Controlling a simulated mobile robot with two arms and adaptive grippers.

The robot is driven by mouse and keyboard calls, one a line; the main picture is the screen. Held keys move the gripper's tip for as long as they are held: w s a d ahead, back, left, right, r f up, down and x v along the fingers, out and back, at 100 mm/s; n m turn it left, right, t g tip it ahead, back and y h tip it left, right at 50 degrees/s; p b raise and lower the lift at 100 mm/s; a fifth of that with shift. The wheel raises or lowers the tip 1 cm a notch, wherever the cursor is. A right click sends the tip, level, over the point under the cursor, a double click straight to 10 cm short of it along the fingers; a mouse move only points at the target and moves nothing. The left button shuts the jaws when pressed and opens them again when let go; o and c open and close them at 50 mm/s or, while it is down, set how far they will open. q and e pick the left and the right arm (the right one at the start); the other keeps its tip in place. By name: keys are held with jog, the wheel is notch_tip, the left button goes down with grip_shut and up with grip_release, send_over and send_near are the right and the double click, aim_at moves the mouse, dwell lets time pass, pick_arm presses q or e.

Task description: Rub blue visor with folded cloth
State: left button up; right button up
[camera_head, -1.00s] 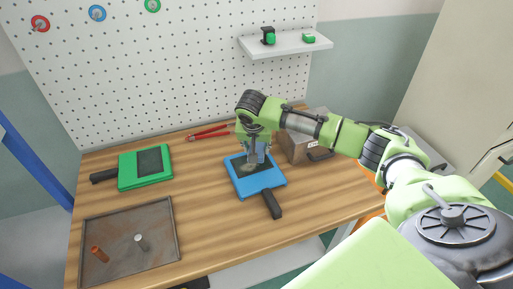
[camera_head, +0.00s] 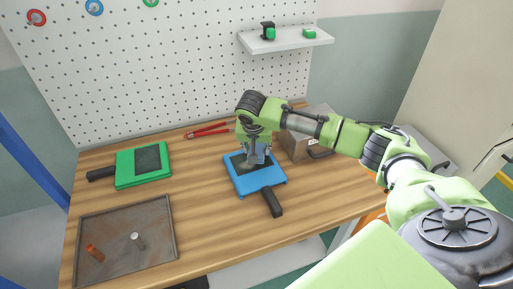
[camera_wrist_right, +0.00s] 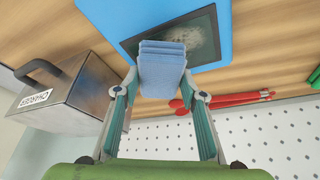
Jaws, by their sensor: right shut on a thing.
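The blue visor (camera_head: 268,181) lies flat on the workbench with its black handle toward the front. It also shows in the wrist view (camera_wrist_right: 115,18), where its dark window (camera_wrist_right: 207,35) carries a pale, speckled smudge. My right gripper (camera_head: 256,157) points down over the window. In the wrist view, my right gripper (camera_wrist_right: 162,85) is shut on the folded blue cloth (camera_wrist_right: 162,62). The cloth is layered and covers part of the window; I cannot tell how firmly it touches. My left gripper is out of view.
A green visor (camera_head: 126,173) lies at the left. A rusty metal tray (camera_head: 110,268) holds a brown cylinder and a grey bolt-like part. Red-handled pliers (camera_head: 207,131) lie behind. A metal box (camera_head: 300,146) stands right of my gripper. Bare wood (camera_head: 215,235) lies in front.

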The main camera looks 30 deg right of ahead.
jog(key=shift+f, duration=1)
jog(key=shift+r, duration=0.1)
